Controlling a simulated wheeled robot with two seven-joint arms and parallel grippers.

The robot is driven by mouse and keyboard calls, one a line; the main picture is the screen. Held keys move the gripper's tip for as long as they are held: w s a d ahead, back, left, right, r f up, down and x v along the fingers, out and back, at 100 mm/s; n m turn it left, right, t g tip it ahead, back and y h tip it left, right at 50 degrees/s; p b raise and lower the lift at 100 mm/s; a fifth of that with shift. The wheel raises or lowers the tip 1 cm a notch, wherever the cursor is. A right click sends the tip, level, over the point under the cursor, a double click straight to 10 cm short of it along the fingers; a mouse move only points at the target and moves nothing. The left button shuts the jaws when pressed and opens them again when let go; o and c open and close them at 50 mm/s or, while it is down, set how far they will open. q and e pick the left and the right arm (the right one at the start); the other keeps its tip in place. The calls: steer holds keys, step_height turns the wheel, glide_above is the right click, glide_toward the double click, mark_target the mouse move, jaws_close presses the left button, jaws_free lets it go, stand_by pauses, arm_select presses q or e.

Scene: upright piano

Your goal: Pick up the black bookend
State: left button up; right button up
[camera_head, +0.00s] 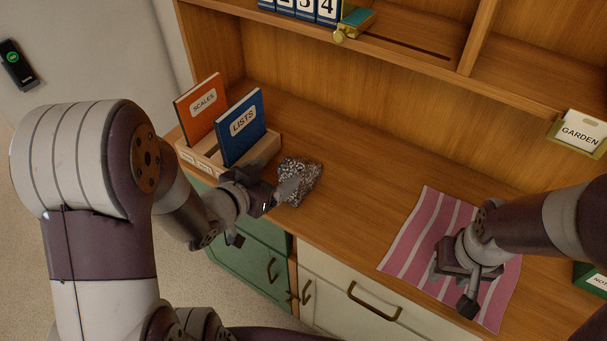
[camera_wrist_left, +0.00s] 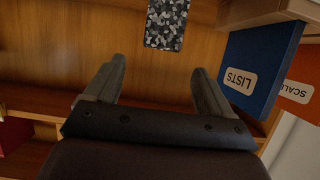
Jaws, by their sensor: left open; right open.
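The black bookend (camera_head: 301,181) is a black block with white and grey speckles, standing on the wooden surface right of the book rack. It also shows at the top of the left wrist view (camera_wrist_left: 166,24), beyond the fingertips. My left gripper (camera_head: 268,208) is open and empty beside the bookend, partly covering its left side in the head view. In the wrist view a gap shows between the open fingers (camera_wrist_left: 159,68) and the bookend. My right gripper (camera_head: 460,285) is open over the striped cloth at the right, far from the bookend.
A wooden rack (camera_head: 272,143) holds an orange SCALES book (camera_head: 201,108) and a blue LISTS book (camera_head: 241,128), close to my left gripper. A pink striped cloth (camera_head: 412,240) lies at the right. A shelf (camera_head: 405,55) overhangs behind. Surface between bookend and cloth is clear.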

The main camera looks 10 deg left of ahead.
mark_target(299, 161)
arm_select(q)
steer(key=x, duration=1)
steer(key=shift+w+f+b, duration=0.25)
steer(key=shift+f+b, duration=0.1)
steer(key=shift+f, duration=0.2)
steer(key=shift+r, duration=0.1)
steer(key=shift+s, duration=0.1)
steer(key=c, duration=0.5)
jaws_close()
steer(key=shift+r, duration=0.1)
